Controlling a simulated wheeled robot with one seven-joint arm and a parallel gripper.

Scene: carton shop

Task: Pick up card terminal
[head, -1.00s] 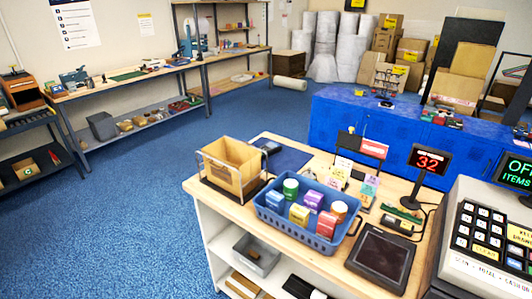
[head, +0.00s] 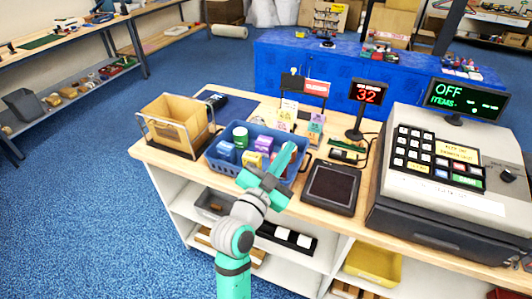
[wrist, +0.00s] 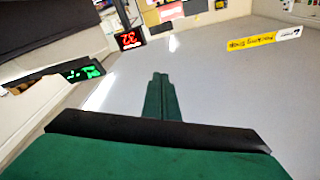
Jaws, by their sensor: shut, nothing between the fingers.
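My gripper (head: 285,160) is raised in front of the counter and overlaps the right end of the blue basket in the head view. Its teal fingers are together with nothing between them. Another small dark and green item (head: 344,155) lies below the number display. The wrist view shows no clear card terminal.
The wooden counter (head: 170,160) holds a tan bin (head: 175,122) in a wire frame, a blue basket (head: 222,166) of small packages, a black flat pad (head: 331,187), a red "32" display (head: 369,93) and a large cash register (head: 430,190). Blue floor lies left.

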